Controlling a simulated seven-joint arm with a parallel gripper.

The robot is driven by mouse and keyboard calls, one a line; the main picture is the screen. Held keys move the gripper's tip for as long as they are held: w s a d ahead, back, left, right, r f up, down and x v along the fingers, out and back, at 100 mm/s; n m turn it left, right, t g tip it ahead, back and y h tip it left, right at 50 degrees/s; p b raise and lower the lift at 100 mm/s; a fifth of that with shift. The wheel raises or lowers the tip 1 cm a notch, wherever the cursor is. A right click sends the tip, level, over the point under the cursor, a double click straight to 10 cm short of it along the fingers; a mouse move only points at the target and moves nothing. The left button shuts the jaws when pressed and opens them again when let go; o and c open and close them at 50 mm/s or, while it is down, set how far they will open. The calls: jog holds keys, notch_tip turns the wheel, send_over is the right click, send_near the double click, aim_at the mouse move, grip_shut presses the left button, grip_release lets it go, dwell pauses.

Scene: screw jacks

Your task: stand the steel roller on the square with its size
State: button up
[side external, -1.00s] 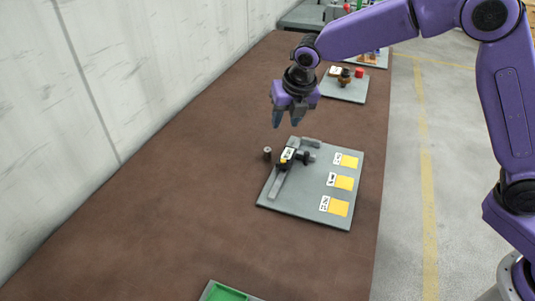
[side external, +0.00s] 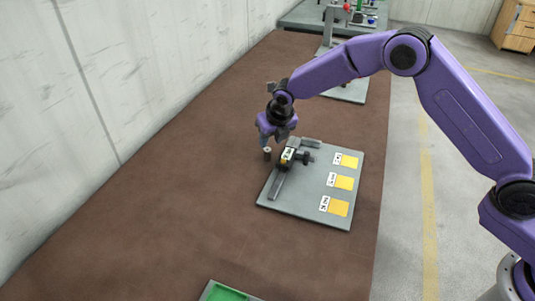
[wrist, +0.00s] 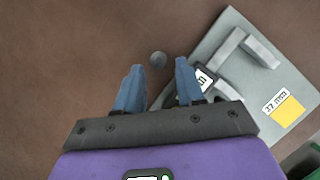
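The steel roller (side external: 267,154) is a small grey cylinder standing on the brown table, just left of the grey board (side external: 304,211). In the wrist view the roller (wrist: 158,59) shows its round top just ahead of and between my fingertips. My gripper (wrist: 159,72) is open and empty, its blue fingers on either side of the roller's line. In the side view my gripper (side external: 268,143) is low, right by the roller. The board carries three yellow squares (side external: 344,183) with white size labels; the small print is hard to read. One square (wrist: 287,111) shows in the wrist view.
A screw jack with a black knob and small display (side external: 289,154) sits on the board between grey bars, close right of the roller. A green tray (side external: 226,293) is at the near edge. Other boards stand at the far end. The table left of the roller is clear.

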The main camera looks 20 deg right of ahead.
aim_at(268, 149)
jog(key=shift+s+x, duration=0.1)
jog(key=shift+x, duration=1.4)
jog(key=shift+s+x, duration=0.15)
jog(key=shift+x, duration=1.4)
jog(key=shift+a, duration=0.15)
grip_shut()
